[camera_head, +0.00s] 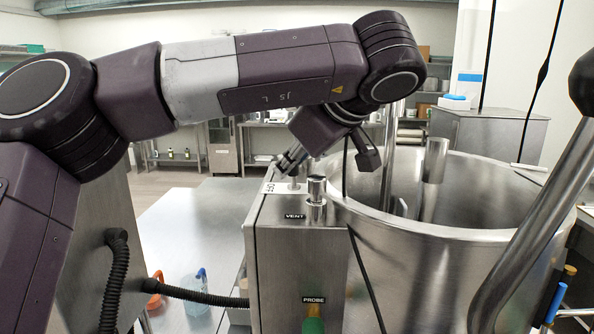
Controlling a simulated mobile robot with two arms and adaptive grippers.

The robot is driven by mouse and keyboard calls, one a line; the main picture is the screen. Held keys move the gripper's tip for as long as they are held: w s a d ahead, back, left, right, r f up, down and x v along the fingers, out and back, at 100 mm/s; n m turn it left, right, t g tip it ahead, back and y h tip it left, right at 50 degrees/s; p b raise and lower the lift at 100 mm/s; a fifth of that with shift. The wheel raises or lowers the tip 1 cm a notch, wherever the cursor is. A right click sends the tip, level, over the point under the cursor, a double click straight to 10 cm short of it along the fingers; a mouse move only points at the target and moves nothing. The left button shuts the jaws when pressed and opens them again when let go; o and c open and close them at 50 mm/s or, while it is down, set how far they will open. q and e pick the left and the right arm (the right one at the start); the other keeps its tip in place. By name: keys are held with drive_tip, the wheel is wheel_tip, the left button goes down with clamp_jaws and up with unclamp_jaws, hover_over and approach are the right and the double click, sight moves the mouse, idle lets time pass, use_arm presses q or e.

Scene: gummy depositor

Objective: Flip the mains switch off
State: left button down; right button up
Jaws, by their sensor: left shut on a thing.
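A steel control box (300,262) stands at the middle, against the side of a large steel kettle. On its top is a small metal switch post (294,184) beside a white label (271,188) that I cannot read clearly; I take this post to be the mains switch. My left gripper (288,165) reaches down over the box's back top edge and is shut on the switch post, whose upper part the fingers hide. Whether the switch is on or off cannot be told. My right gripper is not in view.
A metal knob (316,190) marked VENT stands just in front of the switch. The open kettle (450,270) fills the right, with a slanted steel bar (530,225) before it. Black hoses (195,295) run to the box's left. A steel table (195,215) lies behind.

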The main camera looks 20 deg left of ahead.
use_arm(q)
drive_tip(key=h+b, duration=0.1)
drive_tip(key=a+n+h+b, duration=0.1)
drive_tip(key=shift+s+a+f+h, duration=0.1)
drive_tip(key=shift+s+f+h, duration=0.05)
drive_tip(key=shift+f+h, duration=0.2)
drive_tip(key=shift+a+n+t+h+b, duration=0.3)
drive_tip(key=shift+n+h+b, duration=0.15)
drive_tip(key=shift+b, duration=0.3)
drive_tip(key=shift+s+d, duration=0.1)
drive_tip(key=c, duration=2.1)
unclamp_jaws()
drive_tip(key=v, duration=1.2)
drive_tip(key=shift+a, duration=0.2)
